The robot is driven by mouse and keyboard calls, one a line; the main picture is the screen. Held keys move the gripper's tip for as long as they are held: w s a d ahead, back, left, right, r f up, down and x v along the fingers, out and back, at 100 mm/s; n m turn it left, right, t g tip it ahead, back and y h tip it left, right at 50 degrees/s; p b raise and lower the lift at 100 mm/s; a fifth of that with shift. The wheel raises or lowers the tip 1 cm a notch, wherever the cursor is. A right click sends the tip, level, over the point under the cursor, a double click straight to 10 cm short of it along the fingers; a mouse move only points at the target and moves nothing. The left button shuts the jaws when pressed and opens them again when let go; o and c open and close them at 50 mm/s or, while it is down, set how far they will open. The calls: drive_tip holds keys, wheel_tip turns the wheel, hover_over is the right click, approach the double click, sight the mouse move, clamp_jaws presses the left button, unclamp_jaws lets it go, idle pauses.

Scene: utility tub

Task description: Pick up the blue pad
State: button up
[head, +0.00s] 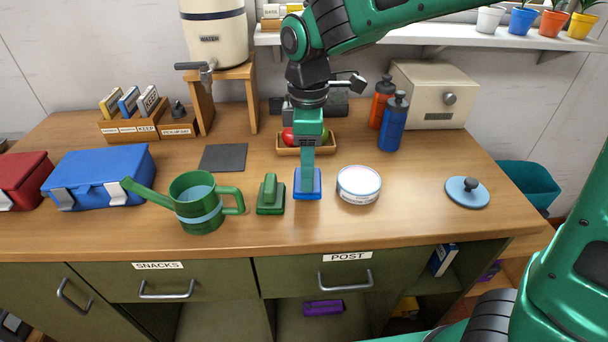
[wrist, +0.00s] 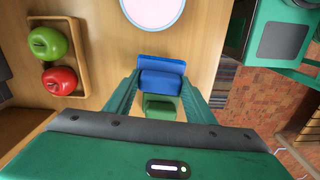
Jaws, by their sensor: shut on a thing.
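The blue pad (head: 308,190) is on the wooden counter near its front edge, a flat blue base with a raised blue grip on top. My gripper (head: 307,176) comes straight down onto it and is shut on its raised grip. In the wrist view the blue pad (wrist: 162,79) sits between the two green fingers. The fingers partly hide it in the head view. I cannot tell any gap between the pad and the counter.
A similar green pad (head: 270,194) stands close on the left, with a green watering can (head: 196,205) beyond it. A round white tin (head: 358,185) is close on the right. A fruit tray (head: 289,151) is behind.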

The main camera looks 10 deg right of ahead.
drive_tip(key=s+a+r, duration=0.7)
drive_tip(key=s, duration=0.2)
drive_tip(key=shift+r, duration=0.3)
drive_tip(key=shift+s+a, duration=0.1)
drive_tip(key=o, duration=0.5)
drive_tip(key=c, duration=0.3)
drive_tip(key=shift+s, duration=0.1)
drive_tip(key=shift+c, duration=0.2)
